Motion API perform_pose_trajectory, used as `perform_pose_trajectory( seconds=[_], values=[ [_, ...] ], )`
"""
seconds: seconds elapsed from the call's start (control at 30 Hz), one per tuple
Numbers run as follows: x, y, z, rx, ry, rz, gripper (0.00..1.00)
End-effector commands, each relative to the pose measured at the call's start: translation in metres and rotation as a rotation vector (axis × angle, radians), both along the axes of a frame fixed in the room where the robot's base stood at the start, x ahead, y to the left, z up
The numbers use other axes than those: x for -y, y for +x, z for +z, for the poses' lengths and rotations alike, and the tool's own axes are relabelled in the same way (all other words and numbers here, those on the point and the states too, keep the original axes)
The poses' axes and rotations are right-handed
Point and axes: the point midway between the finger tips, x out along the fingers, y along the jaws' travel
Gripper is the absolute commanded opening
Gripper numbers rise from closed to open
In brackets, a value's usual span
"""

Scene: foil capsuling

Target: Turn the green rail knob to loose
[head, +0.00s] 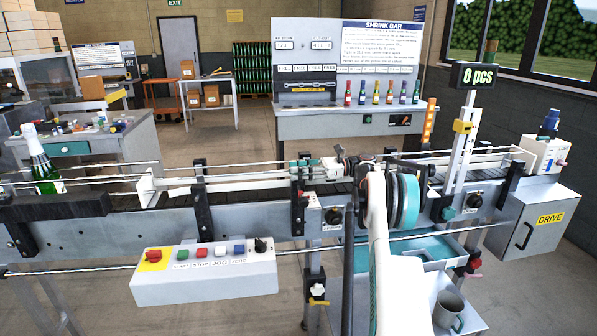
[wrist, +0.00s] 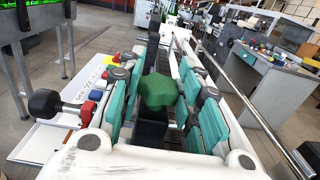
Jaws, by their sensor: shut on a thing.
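The green rail knob (wrist: 158,91) is a lobed knob between the teal finger pads of my gripper (wrist: 163,62) in the wrist view. My gripper is shut on it. In the head view my gripper (head: 308,168) reaches left along the conveyor rails, just above the belt. The knob is not clearly seen there, hidden by the fingers. Its setting, loose or tight, cannot be read in either view.
Guide rails (head: 452,160) run along the conveyor. A green bottle (head: 45,172) stands at its left end. A control box (head: 205,276) with buttons juts out in front. A post with a counter display (head: 478,77) and a drive box (head: 535,225) stand at right.

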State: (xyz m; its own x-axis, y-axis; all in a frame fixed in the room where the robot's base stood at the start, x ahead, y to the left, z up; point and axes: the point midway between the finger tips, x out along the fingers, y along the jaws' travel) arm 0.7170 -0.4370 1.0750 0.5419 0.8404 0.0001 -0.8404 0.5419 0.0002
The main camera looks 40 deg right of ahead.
Motion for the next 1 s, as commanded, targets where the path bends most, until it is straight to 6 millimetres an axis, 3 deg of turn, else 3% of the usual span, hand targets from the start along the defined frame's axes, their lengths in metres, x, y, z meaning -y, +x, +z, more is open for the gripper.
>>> perform_pose_trajectory(
  seconds=[0.03, 0.1, 0.57, 1.0],
  values=[
    [0.000, 0.000, 0.000, 0.000, 0.000, 0.000, 0.36],
    [0.000, 0.000, 0.000, 0.000, 0.000, 0.000, 0.52],
    [0.007, -0.004, 0.000, 0.000, 0.000, -0.001, 0.53],
    [0.078, -0.050, -0.001, 0.000, 0.000, -0.003, 0.53]
  ],
)
